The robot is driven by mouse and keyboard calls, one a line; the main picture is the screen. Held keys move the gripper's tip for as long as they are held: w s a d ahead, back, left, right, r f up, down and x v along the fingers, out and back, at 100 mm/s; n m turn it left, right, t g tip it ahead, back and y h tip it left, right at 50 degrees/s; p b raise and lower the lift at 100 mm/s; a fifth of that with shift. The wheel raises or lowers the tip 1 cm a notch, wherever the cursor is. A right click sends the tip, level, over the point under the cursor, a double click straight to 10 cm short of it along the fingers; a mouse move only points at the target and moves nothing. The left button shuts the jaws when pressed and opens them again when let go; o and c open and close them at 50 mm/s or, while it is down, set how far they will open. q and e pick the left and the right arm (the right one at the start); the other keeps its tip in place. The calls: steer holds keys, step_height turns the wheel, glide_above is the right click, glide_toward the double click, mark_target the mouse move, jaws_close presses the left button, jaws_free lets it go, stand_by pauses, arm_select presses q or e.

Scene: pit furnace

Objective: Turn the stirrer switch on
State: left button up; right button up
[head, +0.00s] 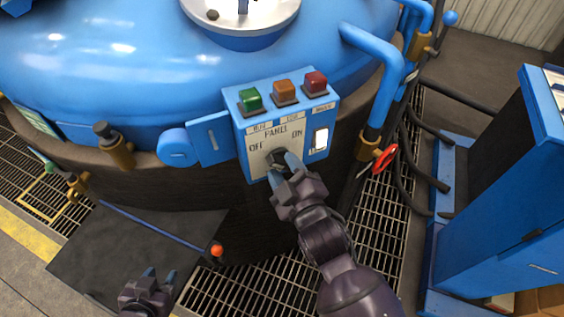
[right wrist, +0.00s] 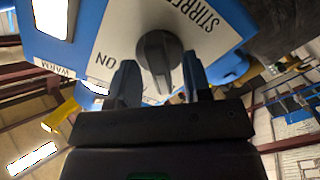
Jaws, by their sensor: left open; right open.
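The blue control panel (head: 241,150) with a white face stands on the side of the furnace. Its dark round stirrer switch (head: 276,156) lies between the OFF and ON labels. The switch is partly hidden by my right gripper (head: 285,164) in the head view. In the right wrist view the grey ridged knob (right wrist: 158,58) shows just ahead of and between the open fingers of my right gripper (right wrist: 160,80). "STIRRER" and "ON" are printed near it. I cannot tell whether the fingers touch the knob. My left gripper (head: 155,279) is open and empty, low in the head view.
Green (head: 250,99), orange (head: 285,91) and red (head: 315,82) buttons and a lit white rocker (head: 320,139) are close to the switch. A blue pipe (head: 378,70) and red valve wheel (head: 385,158) stand right of the panel. A blue cabinet (head: 500,190) stands further right.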

steer(key=shift+x, duration=0.8)
steer(key=shift+s, duration=0.1)
jaws_close()
